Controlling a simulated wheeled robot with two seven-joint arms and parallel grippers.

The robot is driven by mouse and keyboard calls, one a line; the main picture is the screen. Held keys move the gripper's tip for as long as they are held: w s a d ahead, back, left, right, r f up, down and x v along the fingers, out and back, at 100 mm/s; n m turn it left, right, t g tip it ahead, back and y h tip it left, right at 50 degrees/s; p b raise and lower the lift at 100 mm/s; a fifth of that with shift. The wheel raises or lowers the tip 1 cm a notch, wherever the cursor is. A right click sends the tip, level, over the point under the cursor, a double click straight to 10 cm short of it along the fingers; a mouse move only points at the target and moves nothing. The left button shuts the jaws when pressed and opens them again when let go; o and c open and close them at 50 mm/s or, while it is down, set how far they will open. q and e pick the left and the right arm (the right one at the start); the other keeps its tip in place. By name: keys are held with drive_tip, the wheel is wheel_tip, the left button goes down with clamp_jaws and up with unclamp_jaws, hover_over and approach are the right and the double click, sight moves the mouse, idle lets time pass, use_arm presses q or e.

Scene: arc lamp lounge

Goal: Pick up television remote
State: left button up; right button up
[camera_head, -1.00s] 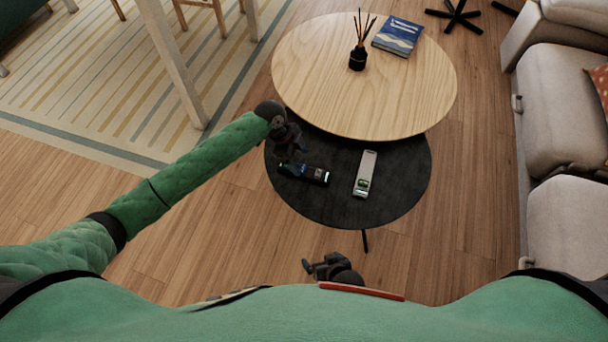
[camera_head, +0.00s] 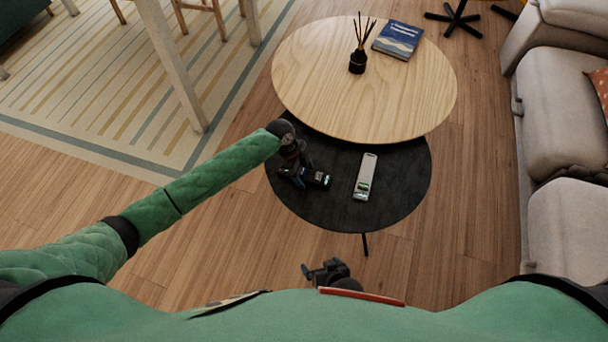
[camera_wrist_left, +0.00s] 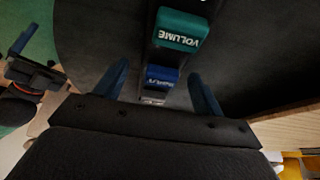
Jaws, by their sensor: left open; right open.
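A black remote (camera_head: 319,178) lies on the low black round table (camera_head: 335,212). In the left wrist view, the black remote (camera_wrist_left: 180,30) shows a teal button marked VOLUME and a blue button whose word is too small to read. My left gripper (camera_head: 299,178) is open at the remote's left end and hides part of it. In the wrist view its two fingers (camera_wrist_left: 158,78) stand on either side of the remote, with gaps showing. A long pale device (camera_head: 366,173) lies to the right on the same table. My right gripper (camera_head: 320,270) is open, low in front of the table.
A higher, light wooden round table (camera_head: 360,110) overlaps the black table's far side. It carries a reed diffuser (camera_head: 357,60) and a blue book (camera_head: 398,38). A beige sofa (camera_head: 565,130) stands at the right. Wooden floor (camera_head: 470,200) is clear between them.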

use_arm(q)
drive_tip(key=shift+f, duration=0.1)
drive_tip(key=shift+c, duration=0.4)
drive_tip(key=c, duration=1.1)
